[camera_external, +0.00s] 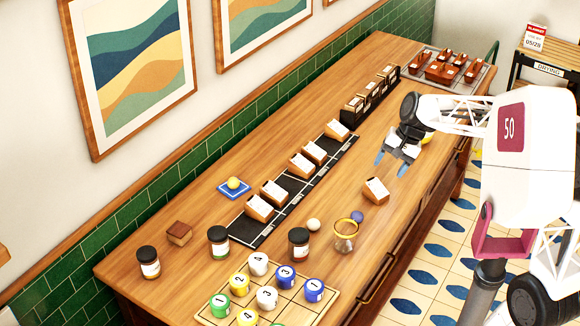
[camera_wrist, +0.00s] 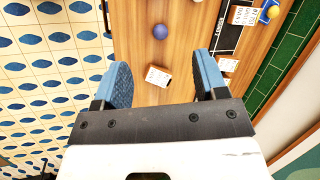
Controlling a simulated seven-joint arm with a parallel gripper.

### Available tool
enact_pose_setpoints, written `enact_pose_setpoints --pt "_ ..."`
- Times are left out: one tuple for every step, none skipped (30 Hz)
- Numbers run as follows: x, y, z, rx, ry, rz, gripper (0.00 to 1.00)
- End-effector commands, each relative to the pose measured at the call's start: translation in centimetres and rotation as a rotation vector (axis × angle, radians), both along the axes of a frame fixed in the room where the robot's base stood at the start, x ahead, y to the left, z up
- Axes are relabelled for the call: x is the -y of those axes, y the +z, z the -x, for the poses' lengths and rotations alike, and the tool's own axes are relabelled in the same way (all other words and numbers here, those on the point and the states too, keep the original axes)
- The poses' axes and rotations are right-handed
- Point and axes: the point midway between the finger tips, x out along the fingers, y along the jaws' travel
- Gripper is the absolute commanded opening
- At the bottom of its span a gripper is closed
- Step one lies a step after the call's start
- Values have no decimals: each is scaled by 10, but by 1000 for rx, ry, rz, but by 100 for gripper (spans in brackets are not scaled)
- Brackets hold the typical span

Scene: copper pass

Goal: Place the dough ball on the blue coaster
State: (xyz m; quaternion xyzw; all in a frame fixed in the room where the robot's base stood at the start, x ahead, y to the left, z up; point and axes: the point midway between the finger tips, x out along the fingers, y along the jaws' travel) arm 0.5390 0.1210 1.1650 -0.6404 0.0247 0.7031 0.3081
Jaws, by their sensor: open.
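A cream ball (camera_external: 313,225), which looks like the dough ball, rests on the wooden table between a dark-lidded jar and a glass jar. I cannot make it out in the wrist view. The blue coaster (camera_external: 236,194) lies near the wall side of the table with a yellow ball (camera_external: 233,183) on it. The coaster also shows at the top right of the wrist view (camera_wrist: 264,18). My gripper (camera_external: 390,164) is open and empty above the table, far right of the coaster and up-right of the cream ball. Its blue fingers are apart in the wrist view (camera_wrist: 162,78).
A purple ball (camera_external: 357,217) sits beside the glass jar (camera_external: 345,238). A wooden block with a white label (camera_external: 376,190) stands below my gripper. Dark-lidded jars (camera_external: 299,244) and a board of numbered pieces (camera_external: 262,305) are at the front. A black rack (camera_external: 245,232) holds labelled blocks.

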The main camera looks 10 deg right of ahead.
Motion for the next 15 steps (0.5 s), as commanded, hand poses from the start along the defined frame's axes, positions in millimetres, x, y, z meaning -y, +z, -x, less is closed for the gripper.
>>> enact_pose_setpoints --pt "9 2 15 23 19 23 66" --pt "14 2 23 36 32 38 66" --pt "20 3 33 52 50 57 66" --pt "25 3 41 64 64 73 66" --pt "30 3 48 77 77 87 66" --pt "36 3 59 94 95 108 66" --pt "41 3 66 106 107 123 66" --pt "45 3 75 117 121 138 66" --pt "51 2 85 131 140 160 66" --pt "56 1 93 142 152 174 66" --pt "60 0 100 154 167 191 66" --pt "66 -1 110 168 185 212 66" --pt "70 -1 118 180 198 227 66" --pt "74 -2 125 190 213 243 66" --pt "79 -4 136 203 230 264 66"
